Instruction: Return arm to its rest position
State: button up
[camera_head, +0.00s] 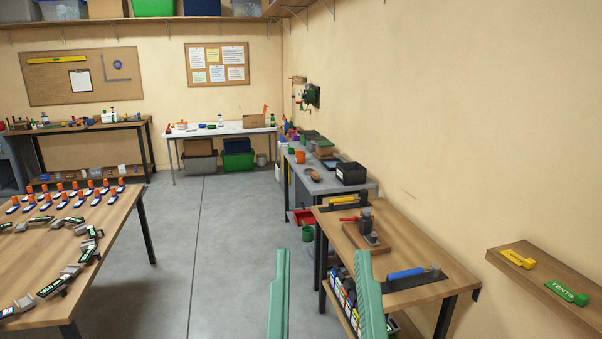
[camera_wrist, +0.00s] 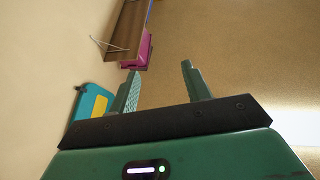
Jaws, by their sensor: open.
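My gripper (camera_wrist: 161,70) shows in the wrist view with its two green fingers spread apart. Nothing is between the fingers. Behind them are a plain wall and a shelf with a pink-purple bin, all at a distance from the fingertips. In the head view two green bars of mine rise from the lower edge, in front of the floor and the right-hand bench. I cannot tell from that view whether they are the fingers. The rest of the arm is out of view.
A teal box (camera_wrist: 92,104) shows in the wrist view.

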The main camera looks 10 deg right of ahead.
jog(key=s+a+r+n+t+y+p, duration=0.2)
jog(key=s+a+r+y, duration=0.15)
jog(key=a+r, duration=0.2)
notch_tip(320, 180, up, 26)
jog(key=p, duration=2.7)
jog(key=shift+w+d+g+h, duration=0.25)
jog(key=shift+d+g+h, duration=0.05)
jog(key=shift+d+h, duration=0.05)
